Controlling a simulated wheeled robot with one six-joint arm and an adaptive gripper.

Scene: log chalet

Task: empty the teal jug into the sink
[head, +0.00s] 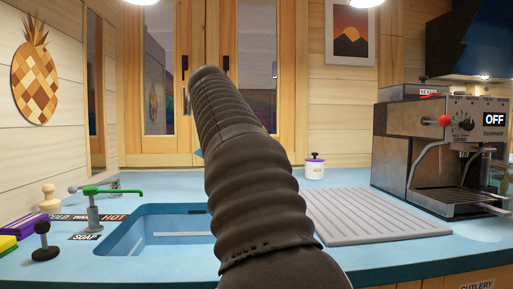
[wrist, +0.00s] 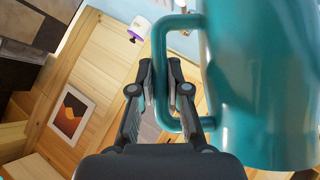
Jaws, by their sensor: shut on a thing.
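My gripper (wrist: 161,88) is shut on the handle of the teal jug (wrist: 262,85) in the wrist view. The jug's body fills the right side there, and its axis looks tilted against the room. Its mouth and contents are not visible. In the head view my dark arm hides the gripper and nearly all of the jug; only a small teal bit (head: 198,153) shows at the arm's left edge. The blue sink (head: 122,226) is set in the counter left of my arm, its right part hidden behind the arm.
A tap with a green top (head: 112,191) stands at the sink's back left. A grey draining mat (head: 375,218), a white canister (head: 315,170) and a coffee machine (head: 430,150) are to the right.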

